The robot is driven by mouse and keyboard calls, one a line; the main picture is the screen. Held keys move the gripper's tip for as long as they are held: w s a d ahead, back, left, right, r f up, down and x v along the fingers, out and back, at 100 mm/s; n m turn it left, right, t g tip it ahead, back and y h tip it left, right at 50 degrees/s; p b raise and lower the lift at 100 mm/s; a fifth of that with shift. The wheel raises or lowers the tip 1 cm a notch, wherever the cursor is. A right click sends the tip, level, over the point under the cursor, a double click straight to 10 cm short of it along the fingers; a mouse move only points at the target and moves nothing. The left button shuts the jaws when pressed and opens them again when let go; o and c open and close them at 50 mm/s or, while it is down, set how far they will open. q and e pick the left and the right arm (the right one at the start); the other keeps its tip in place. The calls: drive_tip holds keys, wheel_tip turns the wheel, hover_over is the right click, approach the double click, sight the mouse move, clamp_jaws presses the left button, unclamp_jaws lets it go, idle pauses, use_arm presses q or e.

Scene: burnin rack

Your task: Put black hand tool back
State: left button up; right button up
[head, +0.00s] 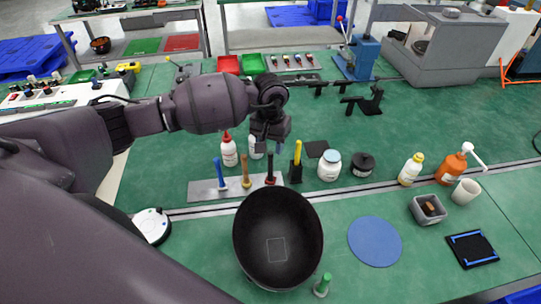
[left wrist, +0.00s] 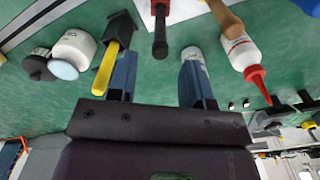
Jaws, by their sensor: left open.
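A hand tool with a black handle and a red lower part (head: 270,168) stands upright at the right end of a grey metal plate (head: 205,192). In the left wrist view the black handle (left wrist: 160,38) points toward the gap between my fingers, just beyond their tips. My left gripper (head: 269,146) is open and empty, above and close to that handle. The finger pads (left wrist: 158,72) are blue. A blue-handled tool (head: 221,174) and a wooden-handled tool (head: 246,172) stand on the same plate. My right gripper is not in view.
A yellow-handled tool (head: 297,154) stands in a black block just right. White bottles (head: 229,150) stand behind the plate, a white jar (head: 329,166) to the right. A large black bowl (head: 278,240) lies in front, beside a blue disc (head: 375,241).

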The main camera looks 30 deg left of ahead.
use_arm(q)
drive_tip(key=shift+r+b, duration=0.4)
drive_tip(key=shift+r, duration=2.8)
